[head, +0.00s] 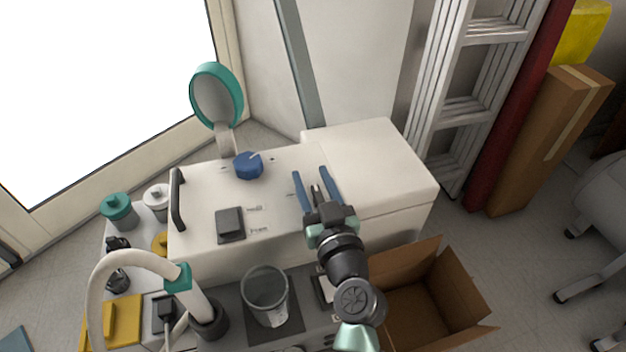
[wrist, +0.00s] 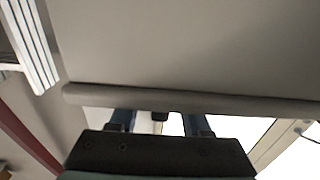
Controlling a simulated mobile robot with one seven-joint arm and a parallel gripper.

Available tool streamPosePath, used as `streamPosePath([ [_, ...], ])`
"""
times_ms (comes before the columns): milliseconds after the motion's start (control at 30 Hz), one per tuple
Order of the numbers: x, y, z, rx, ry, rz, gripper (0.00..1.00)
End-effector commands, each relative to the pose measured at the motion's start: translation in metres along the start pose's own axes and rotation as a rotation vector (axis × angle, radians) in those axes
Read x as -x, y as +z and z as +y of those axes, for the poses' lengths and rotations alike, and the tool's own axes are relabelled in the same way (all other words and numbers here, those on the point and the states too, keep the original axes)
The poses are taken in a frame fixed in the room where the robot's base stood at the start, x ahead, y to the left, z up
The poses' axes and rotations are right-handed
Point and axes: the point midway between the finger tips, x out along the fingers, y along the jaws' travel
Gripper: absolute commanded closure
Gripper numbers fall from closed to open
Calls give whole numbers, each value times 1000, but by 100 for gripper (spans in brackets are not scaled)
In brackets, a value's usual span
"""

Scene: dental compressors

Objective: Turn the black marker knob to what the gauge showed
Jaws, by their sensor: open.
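My gripper (head: 316,190) is open, its two blue fingers spread over the right part of the white cabinet's top (head: 275,212). A small dark piece shows between the fingers; I cannot tell whether it is a knob or part of my gripper. The wrist view shows the fingers (wrist: 160,122) below a pale surface. A blue knob (head: 248,168) with a light pointer stands on the cabinet's top, left of my gripper. No black marker knob is clearly identifiable. A teal-rimmed round disc (head: 214,98) stands on a stalk behind; I cannot read any gauge marks on it.
A dark square block (head: 230,223) and a black handle (head: 177,199) are on the cabinet. A clear cup (head: 266,292) and a curved white hose (head: 105,272) stand in front. An open cardboard box (head: 425,310) is at lower right, a ladder (head: 470,90) behind.

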Motion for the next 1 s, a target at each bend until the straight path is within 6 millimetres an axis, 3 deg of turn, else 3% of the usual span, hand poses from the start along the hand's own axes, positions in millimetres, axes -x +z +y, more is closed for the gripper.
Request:
streamPosePath([
  [100, 0, 0, 0, 0, 0, 0, 54],
  [367, 0, 0, 0, 0, 0, 0, 100],
  [1000, 1, 6, -1, 3, -92, 3, 100],
])
